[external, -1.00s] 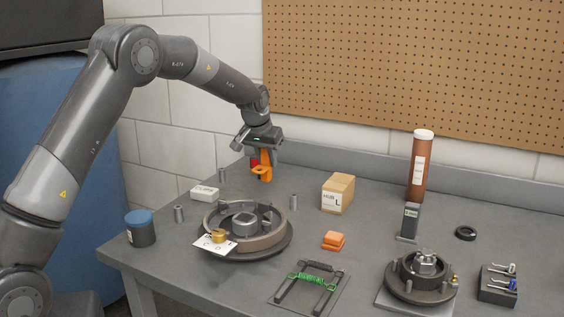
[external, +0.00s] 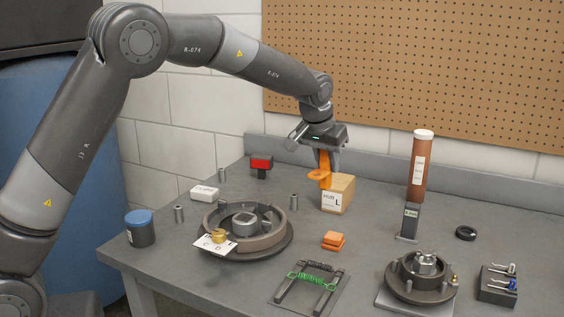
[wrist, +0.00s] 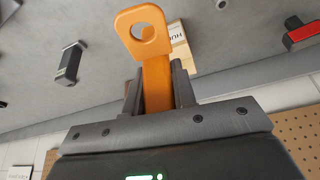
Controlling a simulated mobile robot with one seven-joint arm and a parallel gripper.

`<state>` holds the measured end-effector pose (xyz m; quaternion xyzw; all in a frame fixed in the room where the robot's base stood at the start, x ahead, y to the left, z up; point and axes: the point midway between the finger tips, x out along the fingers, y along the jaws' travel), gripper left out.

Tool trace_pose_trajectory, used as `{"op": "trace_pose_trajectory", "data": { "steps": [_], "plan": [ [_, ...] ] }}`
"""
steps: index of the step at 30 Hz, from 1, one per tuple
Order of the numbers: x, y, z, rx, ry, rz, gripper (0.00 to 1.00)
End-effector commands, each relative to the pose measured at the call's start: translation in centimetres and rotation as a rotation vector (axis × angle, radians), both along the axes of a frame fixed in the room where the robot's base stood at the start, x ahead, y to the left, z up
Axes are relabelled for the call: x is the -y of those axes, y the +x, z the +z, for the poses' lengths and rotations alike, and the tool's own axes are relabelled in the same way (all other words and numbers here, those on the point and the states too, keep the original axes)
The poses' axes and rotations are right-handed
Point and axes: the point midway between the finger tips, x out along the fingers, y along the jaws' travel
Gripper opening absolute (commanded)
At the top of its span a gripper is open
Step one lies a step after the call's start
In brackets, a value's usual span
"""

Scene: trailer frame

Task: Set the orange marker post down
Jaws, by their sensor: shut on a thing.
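My gripper (external: 324,150) is shut on the orange marker post (external: 320,178), an orange upright with a flat ring-shaped tab at its lower end in the external view. The post is held up in the air, in front of the cardboard box marked L (external: 341,192). In the wrist view my gripper (wrist: 158,92) clamps the stem of the orange post (wrist: 142,32), and its holed tab sticks out beyond the fingers. The external view does not show clearly how far the post is above the bench.
On the grey bench (external: 190,275) stand a red-topped post (external: 261,165), a round drum assembly (external: 262,243), an orange block (external: 333,240), a grey labelled stand (external: 409,222) and a brown tube (external: 420,170). A pegboard wall (external: 450,70) rises behind.

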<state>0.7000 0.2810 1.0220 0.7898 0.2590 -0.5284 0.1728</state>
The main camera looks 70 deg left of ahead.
Motion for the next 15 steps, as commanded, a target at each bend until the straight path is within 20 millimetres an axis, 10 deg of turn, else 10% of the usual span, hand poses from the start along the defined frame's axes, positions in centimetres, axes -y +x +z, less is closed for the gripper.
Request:
{"op": "trace_pose_trajectory", "data": {
  "steps": [7, 15],
  "plan": [
    [11.1, 5.0, 0.2, 0.001, -0.001, -0.162, 0.00],
    [16.3, 6.6, 0.1, 0.002, 0.000, -0.234, 0.00]
  ]
}}
